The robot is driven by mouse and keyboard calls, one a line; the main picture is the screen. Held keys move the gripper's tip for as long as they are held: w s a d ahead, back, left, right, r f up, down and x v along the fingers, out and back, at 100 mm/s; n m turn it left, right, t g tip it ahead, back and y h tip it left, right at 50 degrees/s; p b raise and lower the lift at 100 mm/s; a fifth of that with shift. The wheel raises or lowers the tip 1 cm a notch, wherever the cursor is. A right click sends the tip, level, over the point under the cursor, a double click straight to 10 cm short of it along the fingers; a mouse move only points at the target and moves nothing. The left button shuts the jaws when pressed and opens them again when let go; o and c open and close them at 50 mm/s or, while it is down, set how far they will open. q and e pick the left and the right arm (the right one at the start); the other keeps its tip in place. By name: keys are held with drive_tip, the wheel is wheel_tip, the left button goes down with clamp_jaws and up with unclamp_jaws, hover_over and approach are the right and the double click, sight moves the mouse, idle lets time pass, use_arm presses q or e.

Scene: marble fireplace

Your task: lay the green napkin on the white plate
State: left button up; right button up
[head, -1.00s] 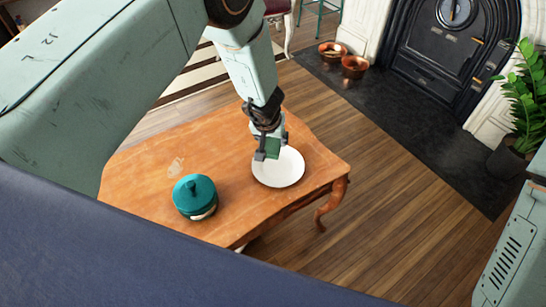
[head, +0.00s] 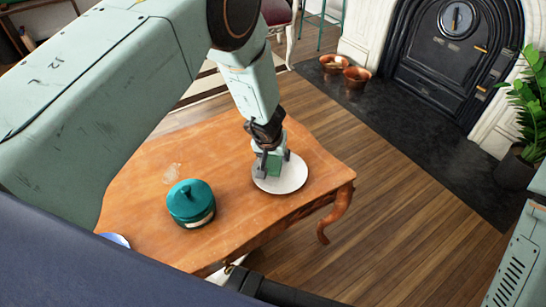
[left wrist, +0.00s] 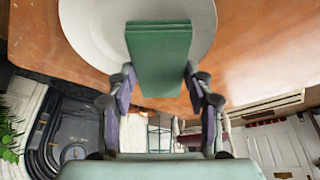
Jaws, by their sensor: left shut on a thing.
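My left gripper (head: 270,167) is shut on the green napkin (head: 276,163), a small folded block. It holds the napkin over the left part of the white plate (head: 293,179) on the wooden table. In the left wrist view the napkin (left wrist: 160,55) sits between the two fingers (left wrist: 159,80), in front of the plate (left wrist: 85,25). I cannot tell whether the napkin touches the plate. My right gripper is not in view.
A teal lidded pot (head: 190,204) stands on the table (head: 140,200), left of the plate. A blue-white dish edge (head: 116,240) shows at the table's near left. Two copper bowls (head: 345,71) and a potted plant (head: 520,150) are by the fireplace.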

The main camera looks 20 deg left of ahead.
use_arm(q)
drive_tip(key=shift+f, duration=0.1)
drive_tip(key=shift+f+b, duration=0.3)
drive_tip(key=shift+f, duration=0.15)
drive_tip(key=shift+f, duration=0.1)
drive_tip(key=o, duration=1)
drive_tip(key=shift+r, duration=0.3)
drive_tip(key=v, duration=1.2)
drive_tip(key=shift+r+p, duration=0.35)
drive_tip(key=shift+p, duration=0.1)
